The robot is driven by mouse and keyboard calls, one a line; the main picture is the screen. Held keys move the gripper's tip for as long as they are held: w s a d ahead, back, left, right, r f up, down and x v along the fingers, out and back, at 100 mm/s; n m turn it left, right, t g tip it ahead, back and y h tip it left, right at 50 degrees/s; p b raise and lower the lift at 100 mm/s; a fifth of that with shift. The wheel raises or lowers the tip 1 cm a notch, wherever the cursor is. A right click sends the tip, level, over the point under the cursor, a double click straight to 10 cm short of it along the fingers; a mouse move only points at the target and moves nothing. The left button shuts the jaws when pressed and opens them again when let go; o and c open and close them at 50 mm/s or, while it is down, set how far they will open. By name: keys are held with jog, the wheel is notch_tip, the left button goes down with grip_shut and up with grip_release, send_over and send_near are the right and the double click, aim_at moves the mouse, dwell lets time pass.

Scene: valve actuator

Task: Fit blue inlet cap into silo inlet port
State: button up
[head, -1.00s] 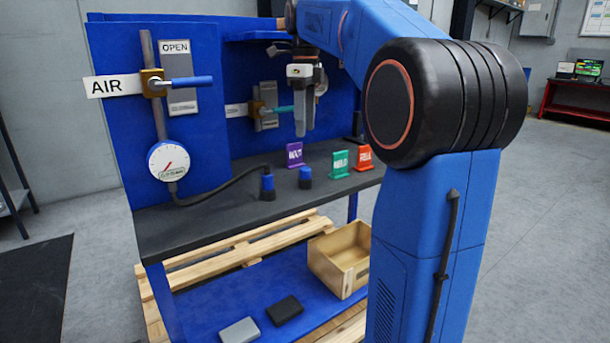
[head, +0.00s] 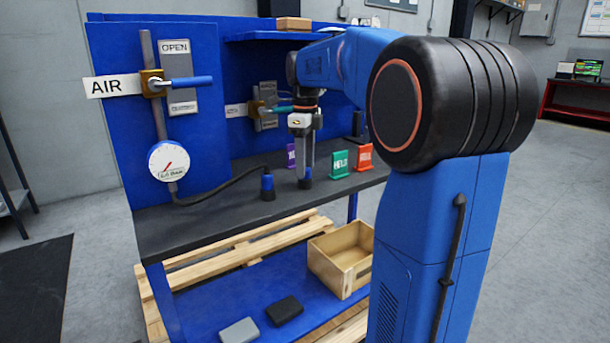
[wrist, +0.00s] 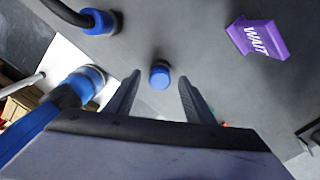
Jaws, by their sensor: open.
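The blue inlet cap (wrist: 160,75), a short blue cylinder with a dark lower part, stands on the dark bench top. In the head view its dark lower part (head: 305,184) shows just under my fingers, which cover most of the rest. My gripper (head: 304,176) points down over it. In the wrist view my gripper (wrist: 159,84) is open, with the cap appearing in the gap between the two fingertips. I cannot tell whether the fingers reach down around it. I cannot make out the silo inlet port in either view.
A blue-topped fitting (head: 267,187) on a black hose stands left of the cap. A purple WAIT sign (wrist: 258,38), a green sign (head: 339,164) and a red sign (head: 364,156) stand to the right. A gauge (head: 168,161) and lever (head: 188,82) are at left.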

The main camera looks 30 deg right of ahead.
jog(key=shift+f, duration=0.2)
jog(key=c, duration=1.1)
jog(key=shift+r, duration=0.1)
